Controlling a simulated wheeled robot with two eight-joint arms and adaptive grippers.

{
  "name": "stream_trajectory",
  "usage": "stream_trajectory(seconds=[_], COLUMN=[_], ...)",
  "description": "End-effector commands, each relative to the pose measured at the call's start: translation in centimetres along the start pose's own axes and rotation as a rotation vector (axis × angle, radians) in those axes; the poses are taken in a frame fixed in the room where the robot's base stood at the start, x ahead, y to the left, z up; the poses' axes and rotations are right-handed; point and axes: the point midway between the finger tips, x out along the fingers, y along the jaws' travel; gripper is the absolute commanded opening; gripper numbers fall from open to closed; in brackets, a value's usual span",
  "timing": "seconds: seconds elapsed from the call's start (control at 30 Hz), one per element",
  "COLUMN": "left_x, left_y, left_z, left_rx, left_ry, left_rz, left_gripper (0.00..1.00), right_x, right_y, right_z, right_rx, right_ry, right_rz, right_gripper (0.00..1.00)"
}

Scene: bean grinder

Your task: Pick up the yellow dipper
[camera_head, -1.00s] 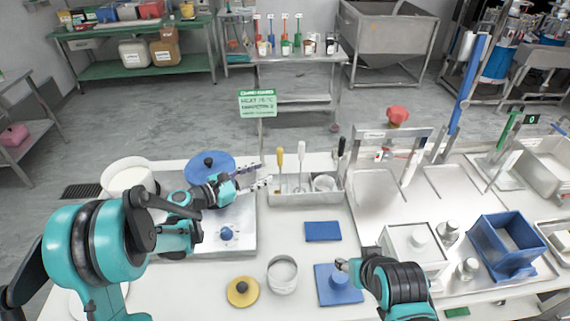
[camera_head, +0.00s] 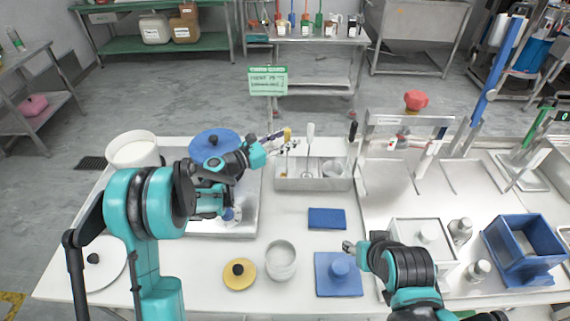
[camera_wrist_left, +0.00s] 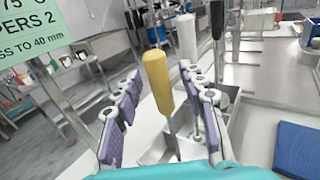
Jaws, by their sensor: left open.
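The yellow dipper (camera_head: 287,134) stands upright in a grey metal holder (camera_head: 310,184) at the back middle of the table. Its yellow handle (camera_wrist_left: 157,82) shows large in the left wrist view, with a thin metal shaft below. My left gripper (camera_head: 277,142) is open at the dipper. In the left wrist view its purple-padded fingers (camera_wrist_left: 162,76) stand on both sides of the handle, apart from it. The dipper's lower end is hidden in the holder. My right gripper (camera_head: 348,247) is low beside a blue knob on a blue square plate (camera_head: 338,283); its jaws are too small to read.
A white-handled tool (camera_head: 310,137) and a black-handled tool (camera_head: 352,132) stand in the same holder, right of the dipper. A green sign (camera_head: 267,80) stands behind it. A blue pad (camera_head: 327,218), a cup (camera_head: 281,262) and a yellow lid (camera_head: 239,275) lie in front.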

Motion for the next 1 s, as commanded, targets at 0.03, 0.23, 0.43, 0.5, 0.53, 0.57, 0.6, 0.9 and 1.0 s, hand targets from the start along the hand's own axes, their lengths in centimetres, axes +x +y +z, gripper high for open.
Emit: stream_trajectory(seconds=[0.03,0.23,0.43,0.5,0.53,0.57,0.6,0.9,1.0], left_x=[0.0,0.0,0.0,-0.1,-0.1,-0.1,-0.1,-0.1,-0.1], left_y=[0.0,0.0,0.0,0.0,0.0,0.0,0.0,0.0,0.0], left_z=[0.0,0.1,0.1,0.0,0.0,0.0,0.1,2.5,4.4], left_rx=[0.0,0.0,0.0,0.0,0.0,0.0,0.0,0.0,0.0], left_ry=[0.0,0.0,0.0,0.0,0.0,0.0,0.0,0.0,0.0], left_rz=[0.0,0.0,0.0,0.0,0.0,0.0,0.0,0.0,0.0], left_gripper=[0.41,0.12,0.0,0.0,0.0,0.0,0.0,0.0,0.0], right_x=[0.0,-0.1,-0.1,0.0,0.0,0.0,-0.1,-1.1,-1.9], right_y=[0.0,0.0,0.0,0.0,0.0,0.0,0.0,0.0,0.0], right_z=[0.0,-0.1,0.0,0.0,0.0,0.0,-0.1,-0.8,-1.4], right_rx=[0.0,0.0,0.0,0.0,0.0,0.0,0.0,0.0,0.0], right_ry=[0.0,0.0,0.0,0.0,0.0,0.0,0.0,0.0,0.0], right_rz=[0.0,0.0,0.0,0.0,0.0,0.0,0.0,0.0,0.0], right_gripper=[0.48,0.48,0.48,0.48,0.48,0.48,0.48,0.48,0.48])
